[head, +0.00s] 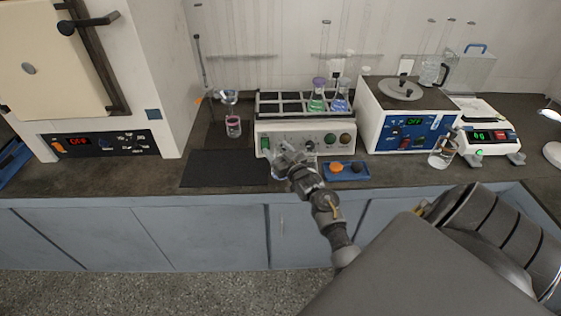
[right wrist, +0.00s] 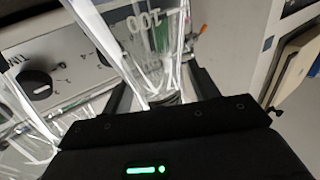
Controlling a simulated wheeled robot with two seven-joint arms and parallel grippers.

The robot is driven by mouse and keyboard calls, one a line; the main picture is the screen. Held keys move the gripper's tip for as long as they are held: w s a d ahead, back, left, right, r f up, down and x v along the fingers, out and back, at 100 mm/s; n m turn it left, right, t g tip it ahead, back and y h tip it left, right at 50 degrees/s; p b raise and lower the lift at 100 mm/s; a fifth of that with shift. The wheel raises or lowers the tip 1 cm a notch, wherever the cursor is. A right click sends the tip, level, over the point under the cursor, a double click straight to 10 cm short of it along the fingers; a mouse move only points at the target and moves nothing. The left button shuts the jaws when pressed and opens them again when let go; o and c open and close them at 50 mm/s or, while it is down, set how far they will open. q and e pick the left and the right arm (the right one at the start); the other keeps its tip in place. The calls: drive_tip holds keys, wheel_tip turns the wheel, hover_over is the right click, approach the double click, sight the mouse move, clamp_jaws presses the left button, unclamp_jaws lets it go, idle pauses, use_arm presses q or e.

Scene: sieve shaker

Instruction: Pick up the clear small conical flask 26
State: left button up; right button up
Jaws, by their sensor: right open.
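My right gripper (head: 283,154) is at the front of the shaker, low over the bench. In the head view, clear glass shows at its fingertips, but its outline is hard to tell there. In the right wrist view a clear flask (right wrist: 148,50) with a white "100" marking stands between the open fingers of my right gripper (right wrist: 165,95). Its narrow end lies between the fingers; I cannot tell whether they touch it. I cannot read a number 26 on it. My left gripper is not in view.
The shaker (head: 305,138) stands right behind, holding flasks with green (head: 317,103) and blue (head: 340,103) liquid. A blue tray (head: 358,176) with orange and dark items lies to the right. A dark mat (head: 222,168) lies left. More clear glass (right wrist: 20,125) shows beside the flask.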

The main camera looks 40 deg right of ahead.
clamp_jaws()
idle(0.3)
drive_tip(key=shift+r, duration=0.2)
drive_tip(key=shift+r+b, duration=0.45)
drive_tip(key=shift+r, duration=0.6)
drive_tip(key=s+a+r+b, duration=0.1)
drive_tip(key=s+a+r, duration=0.1)
drive_tip(key=s+r, duration=0.8)
drive_tip(key=shift+s+r, duration=0.25)
drive_tip(key=shift+s, duration=1.6)
